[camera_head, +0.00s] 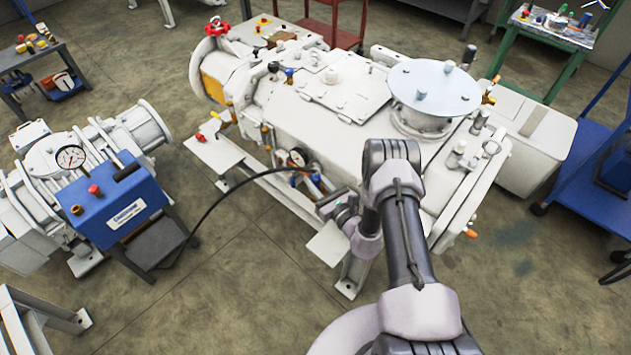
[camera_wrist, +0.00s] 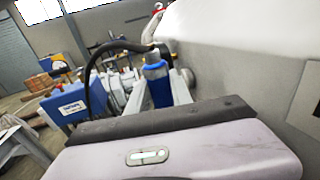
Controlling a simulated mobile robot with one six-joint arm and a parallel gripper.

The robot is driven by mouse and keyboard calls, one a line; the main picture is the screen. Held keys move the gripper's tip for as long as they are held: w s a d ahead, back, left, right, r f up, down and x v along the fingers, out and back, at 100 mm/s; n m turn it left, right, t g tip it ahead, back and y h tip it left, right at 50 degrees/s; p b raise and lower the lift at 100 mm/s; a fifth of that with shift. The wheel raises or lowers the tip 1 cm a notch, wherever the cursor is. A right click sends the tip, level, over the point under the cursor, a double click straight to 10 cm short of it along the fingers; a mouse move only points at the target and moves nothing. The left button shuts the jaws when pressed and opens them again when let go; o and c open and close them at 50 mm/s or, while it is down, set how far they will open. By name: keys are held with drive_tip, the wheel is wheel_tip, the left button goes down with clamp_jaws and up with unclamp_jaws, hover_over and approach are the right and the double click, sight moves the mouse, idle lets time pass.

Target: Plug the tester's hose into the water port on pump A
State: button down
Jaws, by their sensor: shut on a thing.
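The tester is a blue box (camera_head: 112,208) with a red knob on a dark stand at the left. It also shows in the wrist view (camera_wrist: 72,104). Its black hose (camera_head: 222,195) arcs right to the side of the large white pump (camera_head: 335,85); no label tells me whether this is pump A. My gripper (camera_head: 314,184) is low beside that pump's near side. In the wrist view, my gripper (camera_wrist: 158,90) is shut on the blue hose end (camera_wrist: 155,70), with the black hose (camera_wrist: 108,48) curving away above. The water port and any contact with it cannot be made out.
A smaller white machine (camera_head: 35,190) stands behind the tester. A blue cart (camera_head: 590,180) stands at the right. The floor (camera_head: 215,285) between tester and arm is clear except for the hose overhead.

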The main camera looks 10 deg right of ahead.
drive_tip(key=shift+f, duration=0.15)
drive_tip(key=shift+f+b, duration=0.3)
drive_tip(key=shift+b, duration=0.1)
drive_tip(key=shift+f+b, duration=0.4)
drive_tip(key=shift+f, duration=0.05)
drive_tip(key=c, duration=1.1)
unclamp_jaws()
drive_tip(key=shift+r, duration=0.1)
drive_tip(key=shift+o, duration=0.2)
drive_tip(key=p+v, duration=0.5)
drive_tip(key=v, duration=1.2)
drive_tip(key=shift+s, duration=0.2)
